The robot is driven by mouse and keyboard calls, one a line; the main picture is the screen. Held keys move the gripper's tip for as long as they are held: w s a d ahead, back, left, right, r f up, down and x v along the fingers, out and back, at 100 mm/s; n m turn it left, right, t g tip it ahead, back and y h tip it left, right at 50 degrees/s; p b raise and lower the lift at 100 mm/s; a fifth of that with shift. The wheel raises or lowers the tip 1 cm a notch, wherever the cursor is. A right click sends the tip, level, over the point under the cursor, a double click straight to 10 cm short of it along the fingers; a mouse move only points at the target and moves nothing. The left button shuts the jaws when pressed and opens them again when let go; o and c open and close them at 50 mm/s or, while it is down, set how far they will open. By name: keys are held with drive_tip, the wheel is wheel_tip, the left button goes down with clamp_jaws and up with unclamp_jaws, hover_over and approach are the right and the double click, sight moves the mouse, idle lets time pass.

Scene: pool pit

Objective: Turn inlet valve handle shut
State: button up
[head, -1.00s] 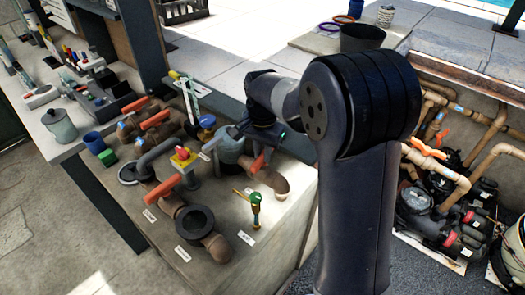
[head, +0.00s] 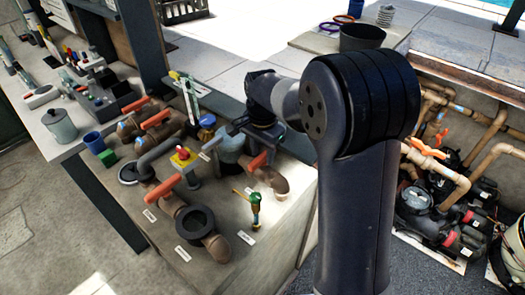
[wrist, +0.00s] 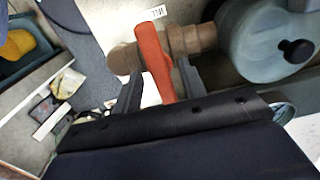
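The inlet valve handle (wrist: 154,60) is an orange lever on a brown pipe (wrist: 125,58) beside a blue-grey strainer pot (wrist: 265,40). In the wrist view it lies across the pipe, next to a partly visible label (wrist: 157,14). In the head view this handle (head: 258,160) shows just below my gripper (head: 245,125), right of the pot (head: 231,148). My gripper (wrist: 159,85) is open in the wrist view, with one finger on each side of the lever. The lever is nearer the right finger; contact is unclear. Its lower end is hidden by my gripper body.
Other orange handles (head: 165,187) and brown pipes crowd the bench left of my arm. A green-topped brass valve (head: 255,208) stands in front. Grey tiled deck (head: 225,65) lies behind. Pumps and pipes (head: 440,200) fill a pit at the right.

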sight(262, 155)
drive_tip(key=shift+r, duration=0.1)
wheel_tip(262, 155, up, 11)
drive_tip(key=shift+f+b, duration=0.2)
drive_tip(key=shift+b, duration=0.25)
wheel_tip(262, 155, down, 11)
drive_tip(key=shift+r+p, duration=0.1)
drive_tip(key=shift+p, duration=0.45)
drive_tip(key=shift+n, duration=1)
